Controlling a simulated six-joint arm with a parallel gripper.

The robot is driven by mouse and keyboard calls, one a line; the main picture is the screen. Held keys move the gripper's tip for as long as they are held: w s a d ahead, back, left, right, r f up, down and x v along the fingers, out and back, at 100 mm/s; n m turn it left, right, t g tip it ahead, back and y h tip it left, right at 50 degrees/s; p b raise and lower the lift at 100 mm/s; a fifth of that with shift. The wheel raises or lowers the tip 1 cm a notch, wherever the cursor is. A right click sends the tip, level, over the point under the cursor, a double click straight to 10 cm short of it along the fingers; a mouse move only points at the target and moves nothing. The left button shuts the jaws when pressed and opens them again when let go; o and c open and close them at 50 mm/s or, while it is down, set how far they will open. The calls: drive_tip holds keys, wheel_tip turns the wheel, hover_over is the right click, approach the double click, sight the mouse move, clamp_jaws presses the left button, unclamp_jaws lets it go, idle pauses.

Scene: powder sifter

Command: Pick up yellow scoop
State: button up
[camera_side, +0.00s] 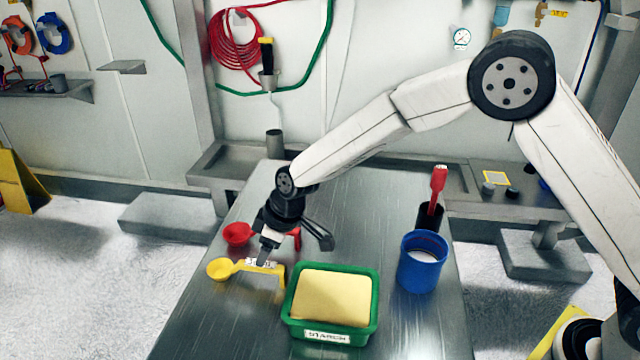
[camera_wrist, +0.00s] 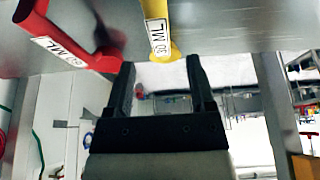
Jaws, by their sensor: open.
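The yellow scoop (camera_side: 222,269) lies on the metal table at the left, its round bowl at the table's left edge and its labelled handle running right. In the wrist view the scoop's handle (camera_wrist: 156,25), marked 30 ML, reaches down from the top edge, with its lower end near the gap between my fingertips. My gripper (camera_side: 264,260) is low over the handle in the side view. Its two dark fingers (camera_wrist: 162,75) are apart with nothing held between them. Whether they touch the handle I cannot tell.
A red scoop (camera_side: 238,234) lies just behind the yellow one; its labelled handle (camera_wrist: 72,54) is close to my left finger. A green tub (camera_side: 332,335) of pale powder stands right of the yellow handle. A blue container (camera_side: 421,272) and a dark holder with a red-handled tool (camera_side: 438,180) stand farther right.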

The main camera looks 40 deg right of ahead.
sight(256, 269)
drive_tip(key=shift+x, duration=1.3)
drive_tip(key=shift+x, duration=2.55)
clamp_jaws()
